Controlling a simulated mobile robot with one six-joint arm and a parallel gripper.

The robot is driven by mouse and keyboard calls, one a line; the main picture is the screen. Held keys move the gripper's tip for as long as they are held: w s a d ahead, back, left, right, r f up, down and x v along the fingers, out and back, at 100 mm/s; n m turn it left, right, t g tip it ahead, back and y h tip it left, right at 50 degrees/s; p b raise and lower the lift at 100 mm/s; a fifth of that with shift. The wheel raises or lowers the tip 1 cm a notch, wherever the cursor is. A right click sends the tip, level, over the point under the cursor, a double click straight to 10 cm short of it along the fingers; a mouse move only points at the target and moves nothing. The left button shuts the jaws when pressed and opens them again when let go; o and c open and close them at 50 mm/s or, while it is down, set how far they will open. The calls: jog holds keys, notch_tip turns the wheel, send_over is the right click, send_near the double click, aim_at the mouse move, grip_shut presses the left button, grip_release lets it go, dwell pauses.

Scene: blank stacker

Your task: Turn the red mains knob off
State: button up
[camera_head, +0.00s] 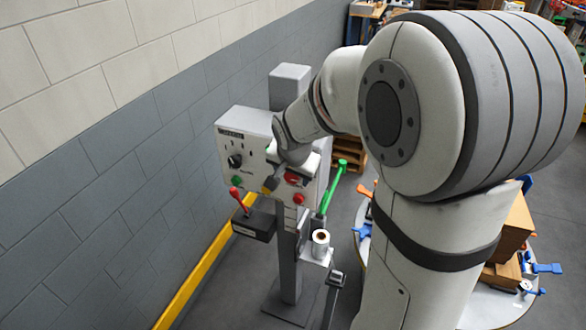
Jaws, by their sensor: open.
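A grey-white control panel (232,128) stands on a grey post. My gripper (281,181) is open in front of the panel, close to the red knob. The fingers are small and partly hidden, so I cannot tell whether they are around the knob or touching it. The knob's turned position is too small to read.
The panel also has a black rotary knob (235,160), a green button (237,181) and a red button (298,199). Below are a red-handled lever box (254,224), a green lever (333,185) and a white roll (320,243). A block wall (120,150) runs along the left.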

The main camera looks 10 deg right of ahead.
jog(key=shift+f, duration=0.1)
jog(key=shift+c, duration=0.5)
jog(key=c, duration=0.9)
jog(key=shift+f, duration=0.1)
jog(key=h+b, duration=0.1)
jog(key=g+b, duration=0.1)
jog(key=shift+w+a+f+g+h+b, duration=0.2)
jog(key=shift+g+h+b, duration=0.1)
jog(key=shift+h+b, duration=0.1)
jog(key=g+h+b, duration=0.1)
jog(key=h, duration=0.1)
jog(key=n+g+h+b, duration=0.1)
jog(key=h, duration=0.1)
jog(key=shift+w+a+f+n+g, duration=0.1)
jog(key=shift+w+a+n+g, duration=0.1)
jog(key=shift+a+n+g, duration=0.15)
jog(key=g+h, duration=0.1)
jog(key=h+b, duration=0.1)
jog(key=h, duration=0.1)
jog(key=n+g+h, duration=0.1)
jog(key=shift+w+a+f+g+h, duration=0.15)
jog(key=shift+a+f+g+h, duration=0.1)
jog(key=shift+f+g+h, duration=0.1)
jog(key=shift+w+a+f+n+g+h+b, duration=0.1)
jog(key=shift+n+g+h+b, duration=0.25)
jog(key=shift+h, duration=0.65)
jog(key=shift+f+n+g+h+b, duration=0.15)
jog(key=shift+n+g+h, duration=0.3)
jog(key=shift+h, duration=0.5)
